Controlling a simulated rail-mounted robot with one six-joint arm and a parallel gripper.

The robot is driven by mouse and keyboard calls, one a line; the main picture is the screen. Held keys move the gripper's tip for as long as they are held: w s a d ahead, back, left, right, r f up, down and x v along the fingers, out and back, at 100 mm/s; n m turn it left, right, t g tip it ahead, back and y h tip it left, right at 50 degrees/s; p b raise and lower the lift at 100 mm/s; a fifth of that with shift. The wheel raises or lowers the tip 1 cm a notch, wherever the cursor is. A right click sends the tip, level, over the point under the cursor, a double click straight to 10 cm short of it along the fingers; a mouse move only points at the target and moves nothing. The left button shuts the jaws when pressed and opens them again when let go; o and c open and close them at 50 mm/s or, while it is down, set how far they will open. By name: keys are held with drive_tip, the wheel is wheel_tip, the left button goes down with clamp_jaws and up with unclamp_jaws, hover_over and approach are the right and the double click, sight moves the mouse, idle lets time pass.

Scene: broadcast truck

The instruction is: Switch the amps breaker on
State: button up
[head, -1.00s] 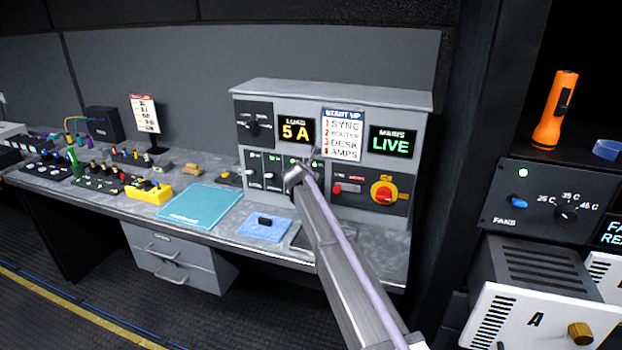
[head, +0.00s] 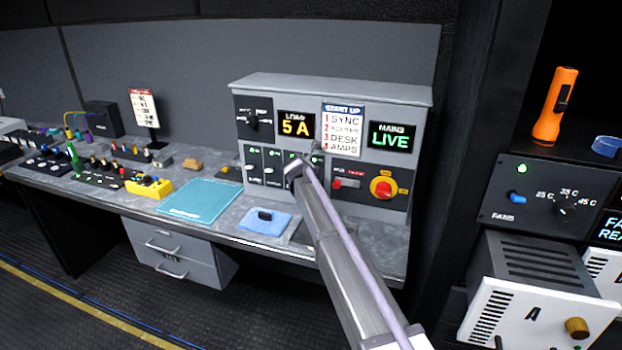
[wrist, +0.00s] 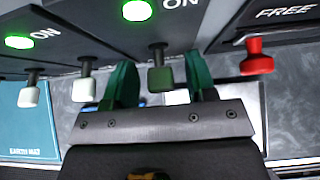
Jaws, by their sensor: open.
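The breaker row (head: 262,167) is on the lower left of the grey power panel (head: 330,94), with green lights above the left switches. My gripper (head: 292,172) is in front of its right part and hides the switches there. In the wrist view, my open gripper (wrist: 162,88) has one green finger on each side of a dark-looking lever (wrist: 160,78), apparently the rightmost breaker; its name label is out of view. Contact cannot be told. Two pale levers (wrist: 85,88) (wrist: 29,92) stand to the left. Two green lights (wrist: 137,10) (wrist: 18,42) are lit beside "ON" marks.
A red lever (wrist: 257,60) under "FREE" is close to the right finger. A red-yellow rotary switch (head: 382,188) is right of the breakers. The displays read 5 A (head: 296,125) and LIVE (head: 390,136). A blue pad (head: 264,221) lies on the desk below.

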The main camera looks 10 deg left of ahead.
drive_tip(key=shift+s+r, duration=0.1)
drive_tip(key=p+v, duration=0.6)
drive_tip(key=v, duration=0.4)
drive_tip(key=shift+s+r+p, duration=0.15)
drive_tip(key=shift+s+p, duration=0.1)
drive_tip(key=shift+p, duration=0.15)
drive_tip(key=shift+a, duration=0.1)
